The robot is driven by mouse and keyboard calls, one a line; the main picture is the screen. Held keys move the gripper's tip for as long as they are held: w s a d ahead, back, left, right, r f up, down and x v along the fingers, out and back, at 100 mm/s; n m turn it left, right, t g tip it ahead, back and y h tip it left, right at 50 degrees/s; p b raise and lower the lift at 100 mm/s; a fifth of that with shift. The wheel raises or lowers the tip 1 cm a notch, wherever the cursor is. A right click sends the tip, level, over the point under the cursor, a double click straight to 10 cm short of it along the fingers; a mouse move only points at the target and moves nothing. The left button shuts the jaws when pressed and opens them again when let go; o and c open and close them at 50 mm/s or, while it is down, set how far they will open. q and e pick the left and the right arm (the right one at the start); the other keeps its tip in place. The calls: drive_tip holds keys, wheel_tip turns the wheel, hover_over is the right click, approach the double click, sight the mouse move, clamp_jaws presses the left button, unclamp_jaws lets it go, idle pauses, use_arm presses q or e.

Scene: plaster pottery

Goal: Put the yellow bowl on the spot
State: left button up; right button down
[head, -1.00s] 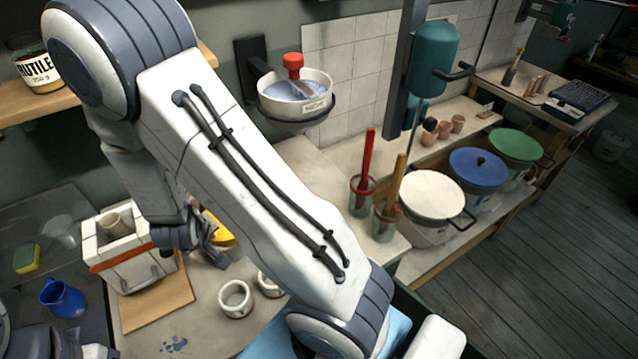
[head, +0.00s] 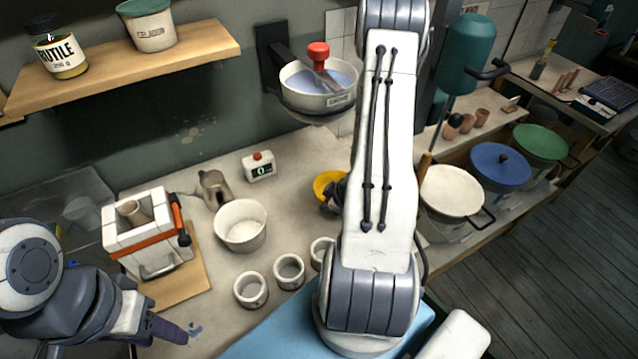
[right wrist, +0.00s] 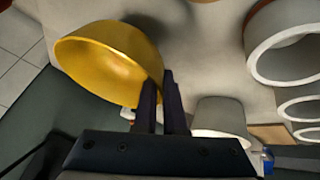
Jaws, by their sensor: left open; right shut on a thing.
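The yellow bowl (head: 324,183) is in the middle of the head view, partly hidden behind my right arm. My right gripper (head: 335,194) is shut on its rim. In the right wrist view the bowl (right wrist: 105,62) is tilted, with its rim at the dark fingers (right wrist: 160,105), and appears held above the counter. My left gripper (head: 172,331) is open and empty at the lower left, beside small blue splashes (head: 195,330) on the counter. I cannot tell whether these splashes are the spot; no other clear mark shows.
A white pot (head: 241,226), several small white cups (head: 251,290), a small kiln (head: 148,235) on a board and a scale-like white device (head: 259,167) stand on the counter. A basin (head: 318,88) on a wall bracket hangs above. Lidded buckets (head: 451,192) stand at right.

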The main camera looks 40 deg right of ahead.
sight(318, 177)
drive_tip(key=s, duration=0.2)
drive_tip(key=s+n, duration=0.1)
drive_tip(key=s, duration=0.2)
drive_tip(key=s+f+n+y, duration=0.1)
drive_tip(key=s, duration=0.1)
drive_tip(key=shift+s, duration=0.35)
drive_tip(key=shift+a+f, duration=0.1)
drive_tip(key=b, duration=0.1)
drive_tip(key=w+b, duration=0.1)
drive_tip(key=b, duration=0.1)
drive_tip(key=w+b, duration=0.1)
drive_tip(key=b, duration=0.1)
drive_tip(key=shift+w+d+f, duration=0.1)
drive_tip(key=shift+d+f, duration=0.15)
drive_tip(key=w+d+p, duration=0.1)
drive_tip(key=w+p, duration=0.1)
drive_tip(key=w, duration=0.3)
drive_tip(key=w+d+p, duration=0.1)
drive_tip(key=w+p, duration=0.1)
drive_tip(key=w, duration=0.2)
drive_tip(key=w+d+r+p, duration=0.1)
drive_tip(key=w+p, duration=0.1)
drive_tip(key=w, duration=0.3)
drive_tip(key=shift+w+d, duration=0.2)
drive_tip(key=shift+w, duration=0.1)
drive_tip(key=shift+w+f, duration=0.15)
wheel_tip(318, 177, down, 3)
drive_tip(key=shift+r+p, duration=0.1)
drive_tip(key=shift+p, duration=0.55)
drive_tip(key=shift+f, duration=0.3)
